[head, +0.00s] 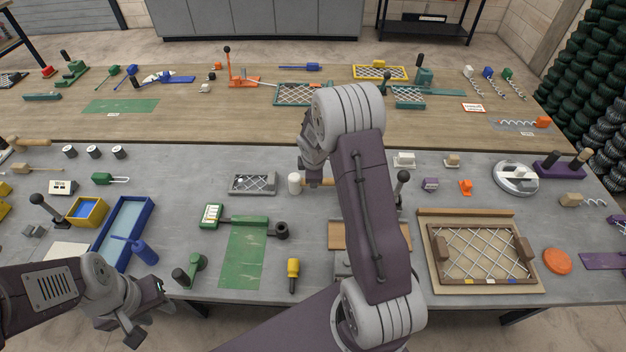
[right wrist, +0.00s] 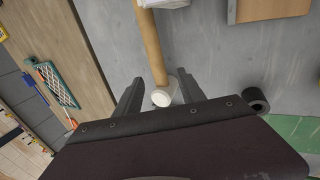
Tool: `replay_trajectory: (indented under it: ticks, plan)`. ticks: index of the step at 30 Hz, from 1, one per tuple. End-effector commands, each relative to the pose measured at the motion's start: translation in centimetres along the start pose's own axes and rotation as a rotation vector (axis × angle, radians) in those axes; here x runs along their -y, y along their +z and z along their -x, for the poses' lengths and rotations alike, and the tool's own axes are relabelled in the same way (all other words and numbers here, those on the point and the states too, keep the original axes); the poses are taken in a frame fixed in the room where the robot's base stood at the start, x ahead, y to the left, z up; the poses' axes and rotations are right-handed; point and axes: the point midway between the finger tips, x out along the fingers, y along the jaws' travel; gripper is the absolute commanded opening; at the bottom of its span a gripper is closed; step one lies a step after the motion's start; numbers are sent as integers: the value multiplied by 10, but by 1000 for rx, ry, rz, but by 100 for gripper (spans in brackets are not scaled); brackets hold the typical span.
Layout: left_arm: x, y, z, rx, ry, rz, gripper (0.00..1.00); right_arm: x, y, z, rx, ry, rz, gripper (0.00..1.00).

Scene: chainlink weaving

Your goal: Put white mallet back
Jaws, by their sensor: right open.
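The white mallet lies on the grey bench, its white head (head: 294,184) just left of my right wrist and its wooden handle pointing right, partly hidden by my arm. In the right wrist view the white head (right wrist: 165,94) is between the two finger tips, with the tan handle (right wrist: 150,45) running up and away. My right gripper (right wrist: 158,92) is open around the head; whether the fingers touch it I cannot tell. My left gripper (head: 150,311) is at the bench's front left edge, with its fingers apart and empty.
A grey mesh tray (head: 253,184) lies left of the mallet. A green mat (head: 244,255) and a black ring-shaped part (head: 282,230) lie nearer. A yellow-topped tool (head: 293,269) is near the front edge. A framed wire mesh (head: 482,252) lies right of my arm.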

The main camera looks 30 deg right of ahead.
Motion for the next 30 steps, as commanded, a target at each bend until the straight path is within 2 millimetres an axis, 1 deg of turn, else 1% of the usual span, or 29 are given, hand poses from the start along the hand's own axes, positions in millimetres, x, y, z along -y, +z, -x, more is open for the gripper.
replay_trajectory:
  ticks: [2, 4, 5, 6, 8, 9, 12, 13, 15, 17, 19, 20, 22, 30]
  plan:
    - [0, 0, 0, 0, 0, 0, 36, 15, -7, 20, -4, -21, -94, 47]
    - [0, 0, 0, 0, 0, 0, 36, 46, -16, 52, -5, -67, -276, 47]
    - [0, 0, 0, 0, 0, 0, 36, 64, -19, 67, -1, -94, -371, 47]
    - [0, 0, 0, 0, 0, 0, 36, 89, -22, 87, 8, -131, -498, 47]
    - [0, 0, 0, 0, 0, 0, 36, 127, -24, 113, 26, -185, -679, 47]
    - [0, 0, 0, 0, 0, 0, 36, 151, -23, 127, 44, -219, -787, 47]
    - [0, 0, 0, 0, 0, 0, 36, 196, -19, 151, 85, -280, -988, 47]
    - [0, 0, 0, 0, 0, 0, 36, 204, -18, 155, 95, -292, -1024, 47]
    - [0, 0, 0, 0, 0, 0, 36, 215, -16, 160, 109, -307, -1077, 47]
    - [0, 0, -1, 0, 0, 0, 36, 218, -16, 160, 113, -311, -1089, 47]
    - [0, 1, -12, 0, 0, 0, 36, 222, -16, 149, 114, -311, -1088, 47]
    - [0, 2, -15, 0, 0, 0, 36, 222, -16, 146, 114, -310, -1088, 47]
    - [0, 1, -10, 0, 0, 0, 36, 220, -16, 152, 113, -310, -1087, 47]
    - [0, 1, -9, 0, 0, 0, 36, 219, -16, 152, 113, -309, -1084, 47]
